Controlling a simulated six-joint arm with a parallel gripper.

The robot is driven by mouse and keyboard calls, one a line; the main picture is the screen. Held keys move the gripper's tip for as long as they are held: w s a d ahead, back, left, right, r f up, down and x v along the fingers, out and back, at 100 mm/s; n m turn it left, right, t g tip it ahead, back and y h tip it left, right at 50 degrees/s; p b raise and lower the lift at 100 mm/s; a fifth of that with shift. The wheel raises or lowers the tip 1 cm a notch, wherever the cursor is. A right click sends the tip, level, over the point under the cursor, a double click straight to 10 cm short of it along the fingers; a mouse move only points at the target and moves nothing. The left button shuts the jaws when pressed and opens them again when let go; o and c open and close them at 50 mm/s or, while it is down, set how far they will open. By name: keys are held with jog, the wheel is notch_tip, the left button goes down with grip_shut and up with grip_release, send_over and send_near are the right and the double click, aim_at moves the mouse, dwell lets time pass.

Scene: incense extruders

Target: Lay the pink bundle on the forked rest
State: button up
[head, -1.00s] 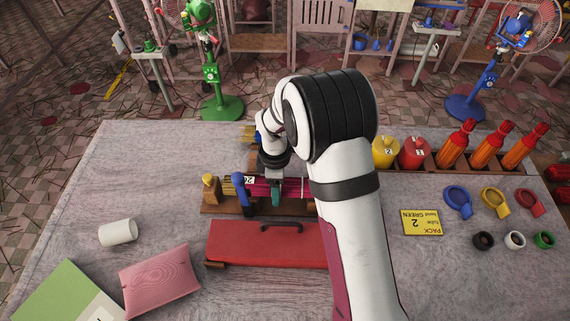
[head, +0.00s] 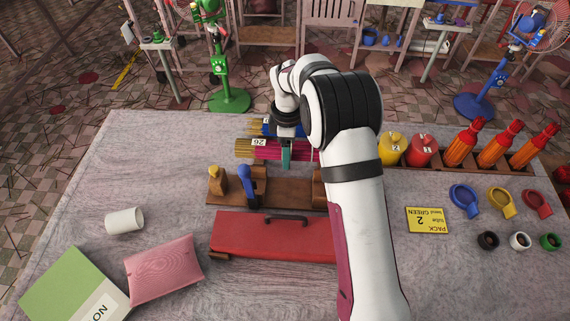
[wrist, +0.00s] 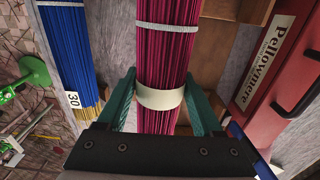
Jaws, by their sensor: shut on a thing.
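The pink bundle (head: 272,150) of sticks has pale ends at left and a tag that seems to read 26. My gripper (head: 286,158) is shut on it, with teal fingers on both sides. In the wrist view the fingers (wrist: 160,97) press against a cream band around the pink bundle (wrist: 168,50). The forked rest (head: 285,190), a brown wooden base with uprights, lies nearer the camera than the bundle, and the two look apart. A blue lever-like part (head: 248,185) and a tan peg (head: 216,184) stand at its left. My arm hides its right end.
A blue bundle (wrist: 65,50) tagged 30 lies beside the pink one. A red case (head: 270,236) lies in front of the rest. Yellow and red jars stand at right.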

jog(key=w, duration=0.1)
jog(key=w+d, duration=0.1)
jog(key=w, duration=0.1)
jog(key=shift+w, duration=0.25)
jog(key=shift+w+f, duration=0.2)
jog(key=shift+f, duration=2.6)
jog(key=o, duration=0.9)
